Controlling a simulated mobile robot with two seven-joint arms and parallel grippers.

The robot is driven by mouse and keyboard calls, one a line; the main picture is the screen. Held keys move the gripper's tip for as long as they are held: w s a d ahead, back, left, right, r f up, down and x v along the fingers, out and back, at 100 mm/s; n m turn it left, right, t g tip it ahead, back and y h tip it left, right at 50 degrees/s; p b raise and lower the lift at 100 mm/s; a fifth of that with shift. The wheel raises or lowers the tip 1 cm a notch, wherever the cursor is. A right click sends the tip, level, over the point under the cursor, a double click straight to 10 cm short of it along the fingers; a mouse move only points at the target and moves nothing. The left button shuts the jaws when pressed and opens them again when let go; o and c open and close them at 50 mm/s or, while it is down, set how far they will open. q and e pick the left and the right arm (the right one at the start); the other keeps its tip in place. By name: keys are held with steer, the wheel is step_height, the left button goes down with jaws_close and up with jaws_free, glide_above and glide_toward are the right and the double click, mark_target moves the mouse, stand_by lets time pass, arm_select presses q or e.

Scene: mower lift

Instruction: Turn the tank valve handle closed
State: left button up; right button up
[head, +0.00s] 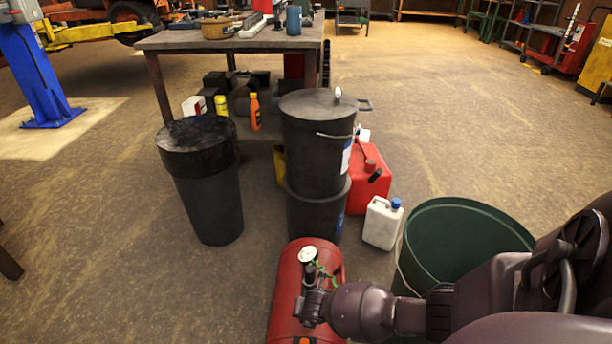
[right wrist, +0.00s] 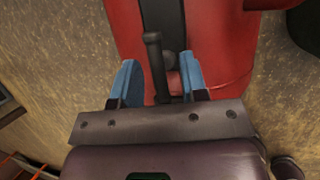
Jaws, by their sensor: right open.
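The red tank (head: 285,290) lies on the floor at the bottom middle of the head view, with a white round gauge (head: 308,254) on top. In the right wrist view the tank (right wrist: 235,50) fills the upper middle. A dark, narrow bar, apparently the valve handle (right wrist: 155,65), stands out from it. My right gripper (right wrist: 165,82) is open, its two blue fingers on either side of the bar, which is closer to the left finger. I cannot tell whether they touch. In the head view my right wrist hides part of the tank and the handle. My left gripper is not in view.
A green bin (head: 455,235) stands right of the tank, under my right arm. Stacked black buckets (head: 317,150), a white jug (head: 381,224) and a red can (head: 368,190) stand behind the tank. A black bin (head: 207,195) stands to the left. The floor at lower left is mostly clear.

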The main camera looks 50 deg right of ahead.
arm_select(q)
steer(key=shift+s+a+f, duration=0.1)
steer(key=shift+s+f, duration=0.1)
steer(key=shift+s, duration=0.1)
arm_select(e)
jaws_close()
